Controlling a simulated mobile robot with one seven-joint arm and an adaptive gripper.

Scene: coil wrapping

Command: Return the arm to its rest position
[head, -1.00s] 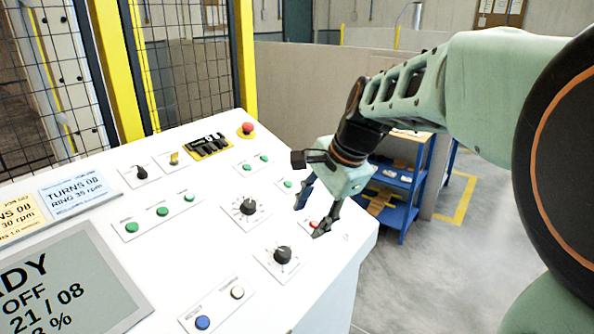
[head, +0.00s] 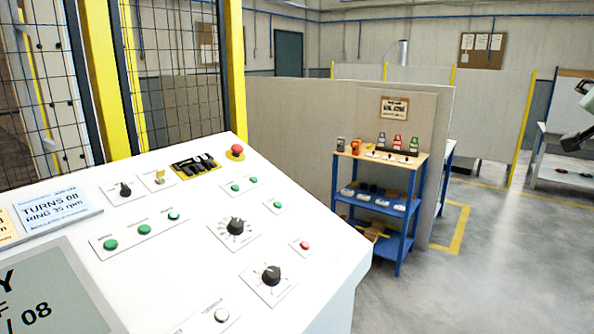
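Only a small mint-green and dark part of my arm (head: 577,132) shows, cut off by the right edge of the head view. It hangs in the air well to the right of the control panel and touches nothing that I can see. I cannot make out fingertips there, so whether my gripper is open or shut is hidden. The white control panel (head: 330,262) fills the lower left, with nothing of my arm over it.
The panel carries black knobs (head: 235,226), green buttons and a red emergency stop (head: 236,151). A yellow-framed mesh fence (head: 240,70) stands behind it. A blue shelf cart (head: 375,200) stands beyond. Open grey floor (head: 480,270) lies at the right.

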